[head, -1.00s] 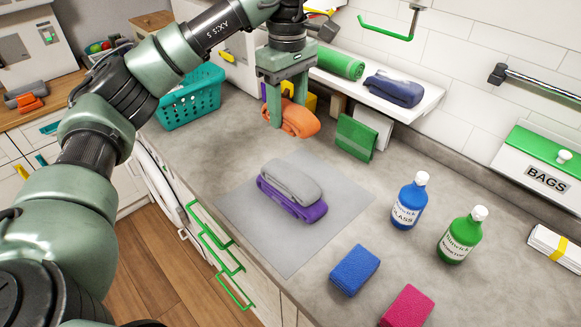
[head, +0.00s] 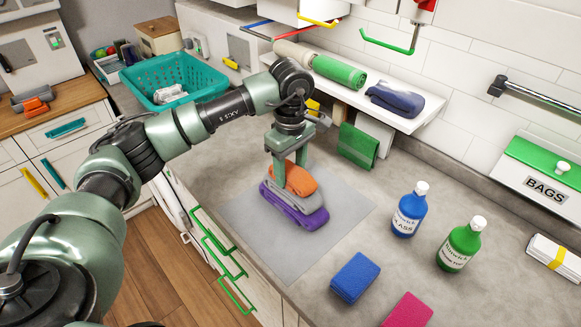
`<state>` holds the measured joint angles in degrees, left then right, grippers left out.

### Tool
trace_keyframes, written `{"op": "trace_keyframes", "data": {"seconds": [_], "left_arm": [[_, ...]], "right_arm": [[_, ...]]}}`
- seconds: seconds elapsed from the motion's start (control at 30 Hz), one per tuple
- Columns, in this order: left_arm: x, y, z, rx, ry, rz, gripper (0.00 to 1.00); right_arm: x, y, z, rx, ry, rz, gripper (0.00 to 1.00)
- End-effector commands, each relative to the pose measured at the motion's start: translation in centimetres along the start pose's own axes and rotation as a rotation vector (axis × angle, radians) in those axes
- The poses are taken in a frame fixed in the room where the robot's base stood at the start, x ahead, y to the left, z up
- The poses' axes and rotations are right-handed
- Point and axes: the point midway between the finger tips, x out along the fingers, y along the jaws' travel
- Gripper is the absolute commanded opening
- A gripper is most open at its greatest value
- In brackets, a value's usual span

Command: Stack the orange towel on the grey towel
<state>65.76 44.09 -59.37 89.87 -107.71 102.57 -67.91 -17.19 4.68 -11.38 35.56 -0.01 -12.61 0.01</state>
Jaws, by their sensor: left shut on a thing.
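My left gripper (head: 290,180) is shut on the folded orange towel (head: 301,181), pointing down with its fingers around the towel. The orange towel is right over the folded grey towel (head: 311,206) and appears to rest on it; I cannot tell if the gripper bears some of its weight. The grey towel lies on a folded purple towel (head: 298,219), on the light grey mat (head: 262,238). The gripper's fingers hide part of the orange and grey towels. My right gripper is not in view.
A blue bottle (head: 408,212) and a green bottle (head: 459,246) stand to the right. A shelf with a green roll (head: 340,72) and a navy towel (head: 395,98) is behind. A teal basket (head: 168,76) stands back left.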

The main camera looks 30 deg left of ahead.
Motion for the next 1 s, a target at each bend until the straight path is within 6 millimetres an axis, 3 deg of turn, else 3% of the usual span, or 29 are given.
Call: {"op": "trace_keyframes", "data": {"seconds": [0.23,0.27,0.33,0.77,1.0], "left_arm": [[0.4,0.0,0.0,0.0,0.0,0.0,0.1],[0.3,0.0,0.0,0.0,0.0,0.0,0.56],[0.3,0.0,0.0,0.0,0.0,-0.001,0.72],[-0.5,0.1,0.0,0.0,0.0,0.001,0.72],[-5.0,0.1,0.0,0.001,0.001,0.006,0.72]], "right_arm": [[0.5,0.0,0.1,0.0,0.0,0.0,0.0],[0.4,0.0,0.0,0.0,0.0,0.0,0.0],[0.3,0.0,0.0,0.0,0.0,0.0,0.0],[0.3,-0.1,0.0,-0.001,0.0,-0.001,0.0],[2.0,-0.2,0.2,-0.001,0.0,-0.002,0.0]]}}
